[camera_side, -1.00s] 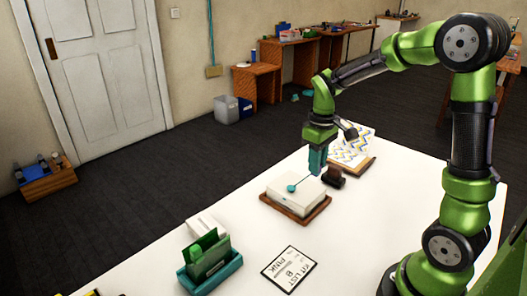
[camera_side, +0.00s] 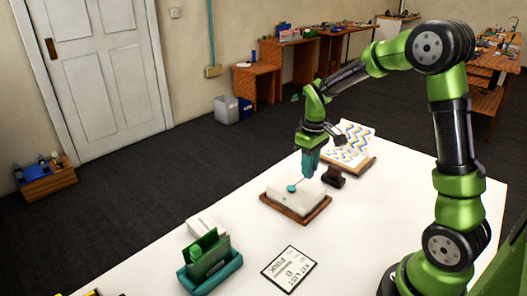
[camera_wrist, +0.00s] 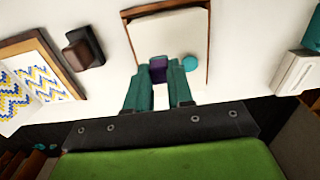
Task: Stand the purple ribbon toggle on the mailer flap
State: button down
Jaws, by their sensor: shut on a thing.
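The mailer is a white flat box (camera_side: 296,190) on a brown tray (camera_side: 294,208), with a small teal button and a thin string on its top. In the wrist view the mailer (camera_wrist: 180,35) lies ahead of my fingers, with the teal button (camera_wrist: 190,63) just right of them. My gripper (camera_side: 308,172) is over the mailer's far right part, fingers pointing down. In the wrist view the purple toggle (camera_wrist: 157,69) is held between the teal fingertips. The fingers hide its sides, and I cannot tell whether it touches the flap. The toggle cannot be made out in the side view.
A dark brown block (camera_side: 335,178) stands close to the mailer's right. Behind it is a board with a zigzag pattern (camera_side: 350,146). A kit list card (camera_side: 288,268) and a teal holder with green cards (camera_side: 210,262) lie nearer. The white table between them is clear.

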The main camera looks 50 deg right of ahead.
jog(key=shift+w+d+f, duration=0.1)
jog(key=shift+w+d, duration=0.2)
jog(key=shift+w, duration=0.6)
jog(key=shift+w+d+f, duration=0.1)
jog(key=shift+w+f, duration=0.15)
jog(key=shift+f, duration=0.65)
jog(key=shift+w+d+f, duration=0.1)
jog(key=shift+w+f, duration=0.1)
jog(key=shift+f, duration=0.7)
jog(key=shift+f, duration=0.15)
jog(key=c, duration=1)
grip_release()
